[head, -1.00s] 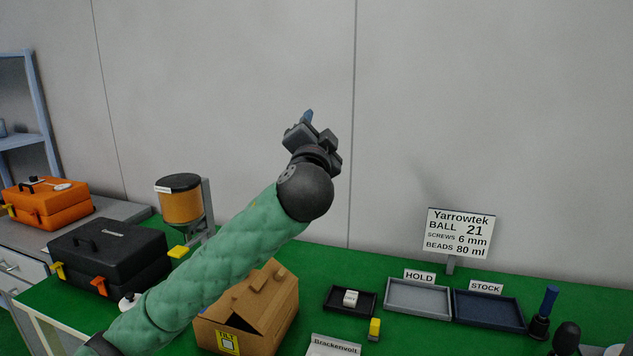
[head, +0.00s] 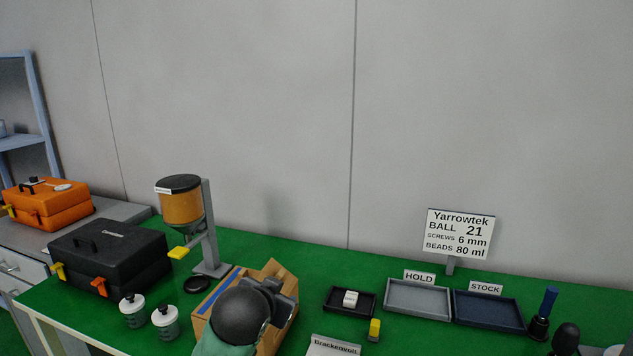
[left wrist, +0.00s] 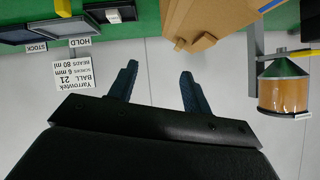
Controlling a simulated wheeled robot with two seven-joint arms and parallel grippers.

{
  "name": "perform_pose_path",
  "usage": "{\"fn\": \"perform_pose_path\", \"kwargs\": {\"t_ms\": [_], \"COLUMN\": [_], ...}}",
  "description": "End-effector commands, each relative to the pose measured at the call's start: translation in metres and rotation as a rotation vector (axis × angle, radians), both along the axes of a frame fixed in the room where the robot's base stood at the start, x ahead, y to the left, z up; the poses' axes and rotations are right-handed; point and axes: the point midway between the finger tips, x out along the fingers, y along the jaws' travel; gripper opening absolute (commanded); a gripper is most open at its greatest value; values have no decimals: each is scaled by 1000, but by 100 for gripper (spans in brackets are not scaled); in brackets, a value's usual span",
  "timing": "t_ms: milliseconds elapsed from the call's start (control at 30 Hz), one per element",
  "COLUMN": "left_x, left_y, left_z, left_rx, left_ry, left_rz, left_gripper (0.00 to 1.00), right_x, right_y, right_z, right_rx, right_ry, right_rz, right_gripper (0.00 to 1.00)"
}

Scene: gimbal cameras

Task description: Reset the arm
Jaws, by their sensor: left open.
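My left gripper (head: 275,292) is low in the head view, in front of the open cardboard box, and its forearm shows only as a short green piece at the bottom edge. The dark wrist and gripper cover part of the box. In the left wrist view, the two dark blue fingers (left wrist: 158,84) are apart with nothing between them. My right gripper is not in view.
The cardboard box (head: 288,275) stands close to my left gripper. A hopper (head: 181,205), black case (head: 110,258) and two jars (head: 165,320) are to the left. A grey tray (head: 418,300), blue tray (head: 488,310) and sign (head: 458,233) are to the right.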

Motion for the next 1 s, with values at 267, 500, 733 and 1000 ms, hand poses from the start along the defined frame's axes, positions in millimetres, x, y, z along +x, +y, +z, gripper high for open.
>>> {"fn": "perform_pose_path", "kwargs": {"t_ms": [267, 500, 733, 1000], "left_x": [-43, -85, -136, -211], "left_y": [20, 38, 52, 61], "left_z": [-74, -137, -201, -274], "left_rx": [-75, -114, -139, -154], "left_ry": [148, 274, 413, 590], "left_rz": [36, 86, 139, 186], "left_gripper": [49, 49, 49, 49], "right_x": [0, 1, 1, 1], "right_y": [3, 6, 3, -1], "right_z": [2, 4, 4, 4], "right_rx": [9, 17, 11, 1], "right_ry": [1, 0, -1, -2], "right_rz": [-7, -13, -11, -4], "right_gripper": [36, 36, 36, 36]}}
